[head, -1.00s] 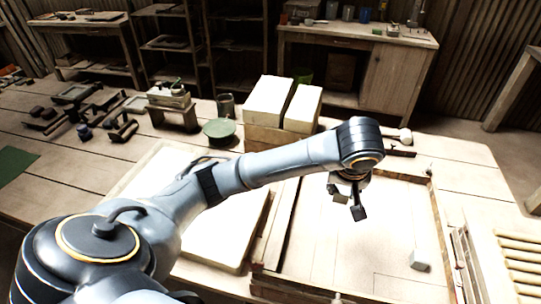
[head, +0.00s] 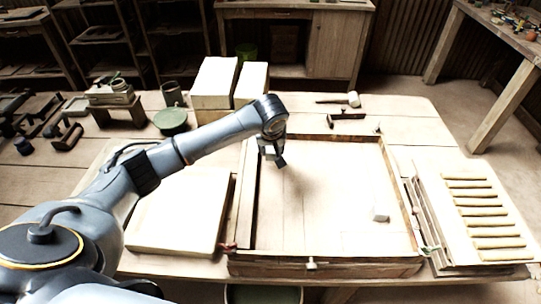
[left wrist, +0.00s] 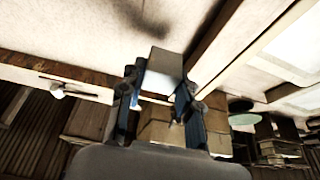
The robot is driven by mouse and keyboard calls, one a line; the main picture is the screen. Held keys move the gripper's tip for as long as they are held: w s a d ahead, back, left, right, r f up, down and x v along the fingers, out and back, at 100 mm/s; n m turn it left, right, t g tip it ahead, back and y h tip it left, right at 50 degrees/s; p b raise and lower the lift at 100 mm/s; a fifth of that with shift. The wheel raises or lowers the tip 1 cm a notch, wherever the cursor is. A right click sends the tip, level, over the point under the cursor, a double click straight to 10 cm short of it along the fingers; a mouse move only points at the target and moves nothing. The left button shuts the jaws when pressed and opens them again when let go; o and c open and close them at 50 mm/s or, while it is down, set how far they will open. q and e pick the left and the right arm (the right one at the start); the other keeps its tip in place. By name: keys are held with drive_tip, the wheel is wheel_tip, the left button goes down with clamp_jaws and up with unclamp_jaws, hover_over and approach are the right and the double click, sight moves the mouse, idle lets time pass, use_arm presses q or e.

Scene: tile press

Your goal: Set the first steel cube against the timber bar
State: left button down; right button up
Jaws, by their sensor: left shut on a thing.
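My left gripper (head: 271,152) hangs over the far left part of a shallow wooden frame (head: 325,266). It is shut on a grey steel cube (head: 279,161), held above the frame's pale floor. In the left wrist view the cube (left wrist: 165,63) sits between the two dark fingers of the gripper (left wrist: 161,84). A second, pale grey cube (head: 381,213) rests on the floor near the frame's right side. A long timber bar (head: 246,200) runs along the frame's left side; I cannot tell whether it is separate from the wall. My right gripper is out of view.
A pale slab (head: 178,215) lies left of the frame. A slatted rack (head: 483,215) stands on the right. Two pale blocks (head: 214,82) and a green round lid (head: 171,118) are behind. A mallet (head: 353,99) lies beyond the frame. The frame's middle floor is clear.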

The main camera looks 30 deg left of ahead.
sight(270, 156)
use_arm(q)
drive_tip(key=f, duration=0.1)
drive_tip(key=f+p, duration=0.1)
drive_tip(key=f, duration=0.1)
drive_tip(key=shift+w+a, duration=0.15)
drive_tip(key=shift+a, duration=0.15)
drive_tip(key=shift+f, duration=0.35)
drive_tip(key=c, duration=0.9)
unclamp_jaws()
drive_tip(key=shift+f, duration=0.15)
drive_tip(key=shift+c, duration=0.2)
drive_tip(key=shift+r, duration=0.25)
drive_tip(key=v, duration=1.2)
drive_tip(key=shift+b, duration=0.35)
